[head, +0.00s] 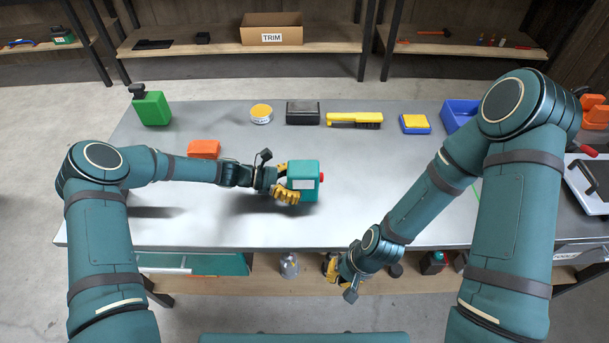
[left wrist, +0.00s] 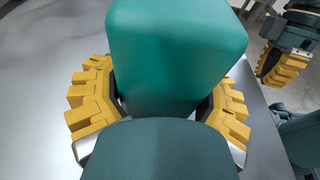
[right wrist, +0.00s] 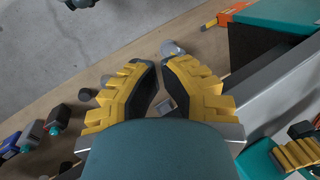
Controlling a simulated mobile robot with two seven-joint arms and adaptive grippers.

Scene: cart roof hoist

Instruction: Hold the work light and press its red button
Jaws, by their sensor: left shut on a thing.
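The work light (head: 303,170) is a teal box with a pale label on its front. Its red button (head: 322,177) is on the side facing right in the head view. My left gripper (head: 288,184) is shut on the work light from the left. In the left wrist view the teal body (left wrist: 175,50) sits between both yellow fingers, and the button is hidden. I cannot tell whether the light touches the table. My right gripper (head: 335,268) is empty, below the table's front edge in the head view. Its fingertips nearly meet in the right wrist view (right wrist: 160,65).
On the grey table (head: 400,180) are a green canister (head: 151,108), an orange block (head: 204,149), a yellow-lidded tin (head: 261,113), a black box (head: 303,112), a yellow brush (head: 354,119) and a blue bin (head: 460,114). Tabletop right of the light is clear.

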